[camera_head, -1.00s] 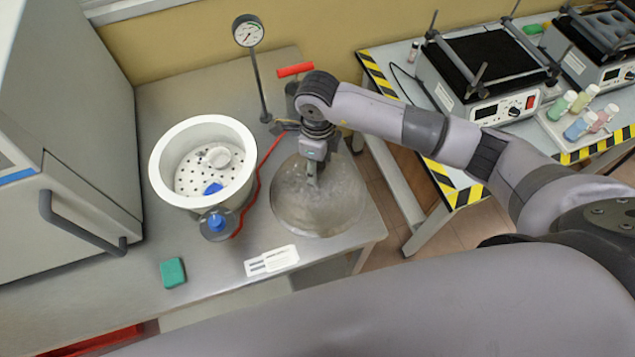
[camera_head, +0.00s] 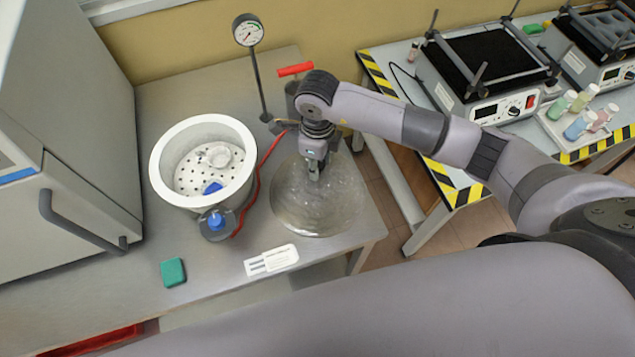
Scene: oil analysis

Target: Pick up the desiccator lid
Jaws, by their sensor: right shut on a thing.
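The desiccator lid (camera_head: 318,205) is a clear glass dome at the right end of the metal table. My right gripper (camera_head: 315,172) comes down on it from above and is shut on its top knob, which the fingers mostly hide. I cannot tell whether the lid's rim touches the table. The white desiccator base (camera_head: 165,172) stands open to the left, with a perforated plate, a small white dish and a blue item inside. My left gripper is not in view.
A pressure gauge (camera_head: 248,30) on a stand and a red-handled pump (camera_head: 295,70) are behind the lid. A red hose runs between base and lid. A grey cabinet (camera_head: 60,150) stands left.

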